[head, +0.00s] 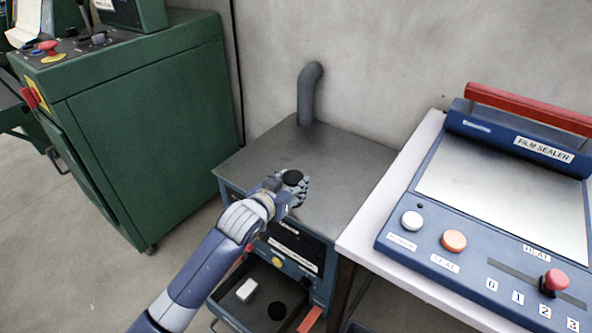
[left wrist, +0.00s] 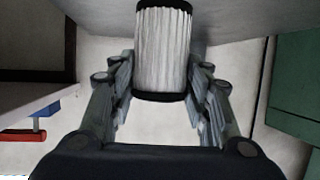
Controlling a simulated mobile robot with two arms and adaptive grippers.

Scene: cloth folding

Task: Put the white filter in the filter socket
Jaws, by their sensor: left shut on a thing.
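The white filter (left wrist: 162,50) is a pleated cylinder with black end rims, seen in the left wrist view between the fingers of my left gripper (head: 296,189). The gripper is shut on it. In the head view only a black round end (head: 292,177) shows at the hand; the white pleats are hidden. The hand is over the front part of a blue cabinet with a grey metal top (head: 330,170). Below it, an open drawer (head: 238,313) shows a dark round spot (head: 277,311); I cannot tell if this is the filter socket. My right gripper is not in view.
A white block (head: 246,289) lies in the drawer. A grey pipe (head: 308,92) rises behind the cabinet top. A film sealer (head: 500,185) stands on a white table at the right. A large green machine (head: 150,120) stands at the left. The cabinet top is otherwise clear.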

